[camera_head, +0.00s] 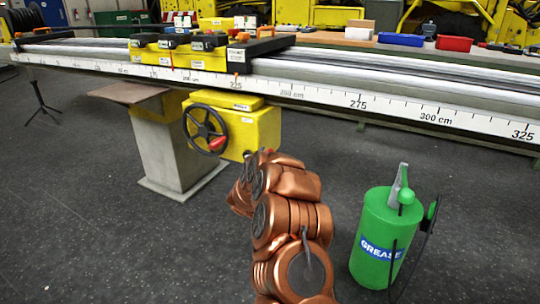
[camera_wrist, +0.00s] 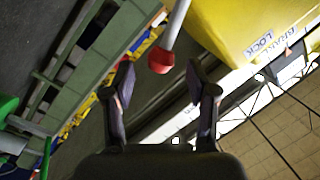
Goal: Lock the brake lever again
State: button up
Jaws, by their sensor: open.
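The brake lever shows in the wrist view as a pale rod ending in a red knob (camera_wrist: 160,61). It comes in from the top centre, beside the yellow brake box (camera_wrist: 235,25), which has "LOCK" and "BRAKE" lettering. My gripper (camera_wrist: 162,84) is open, with one dark finger on each side of the picture's middle. The red knob appears between or just beyond the fingertips; I cannot tell the depth, and no contact shows. In the head view the yellow box (camera_head: 252,130) hangs under the rail with a black handwheel (camera_head: 205,128) and a red part. My copper arm hides my gripper there.
The long scaled boom rail (camera_head: 300,92) crosses above the box, carrying yellow and black blocks (camera_head: 185,52). A grey pedestal (camera_head: 165,145) stands left. A green grease can (camera_head: 380,235) stands on the floor right of my arm. Red and blue bins lie on the bench behind.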

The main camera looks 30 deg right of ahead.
jog(key=shift+b+x, duration=0.45)
jog(key=shift+x, duration=1.6)
jog(key=shift+c, duration=0.4)
grip_shut()
